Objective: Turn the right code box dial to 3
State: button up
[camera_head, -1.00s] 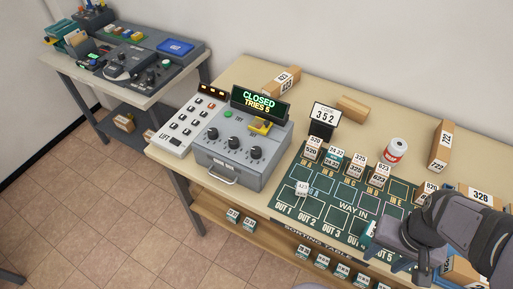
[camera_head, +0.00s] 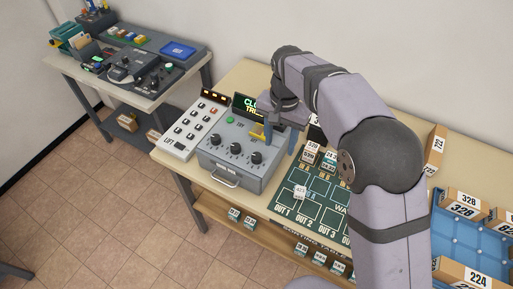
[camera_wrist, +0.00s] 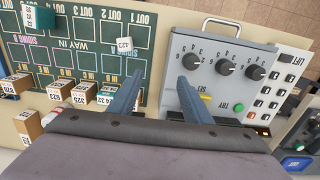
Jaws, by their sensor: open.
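The grey code box (camera_head: 228,168) stands on the table with three black dials on its sloped panel. The right dial (camera_head: 257,157) is nearest the sorting mat; in the wrist view it is the leftmost dial (camera_wrist: 194,63). Numbers ring it, but I cannot read its setting surely. My gripper (camera_head: 281,138) is open and empty, above the right side of the box, behind and right of that dial. In the wrist view its fingers (camera_wrist: 160,82) point toward the box's edge, apart from the dial. The box's display (camera_head: 249,106) is partly hidden by my arm.
A yellow part (camera_head: 257,132) and a green button (camera_head: 229,119) are on the box. The keypad panel (camera_head: 188,130) is left of it. The green sorting mat (camera_head: 290,207) with small blocks lies right. A blue crate (camera_head: 455,240) is at far right.

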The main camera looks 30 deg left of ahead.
send_over(257, 155)
jog(key=shift+s+r, duration=0.15)
jog(key=shift+r, duration=0.1)
jog(key=shift+f+p, duration=1.6)
jog(key=shift+f, duration=2.05)
jog(key=c, duration=1.1)
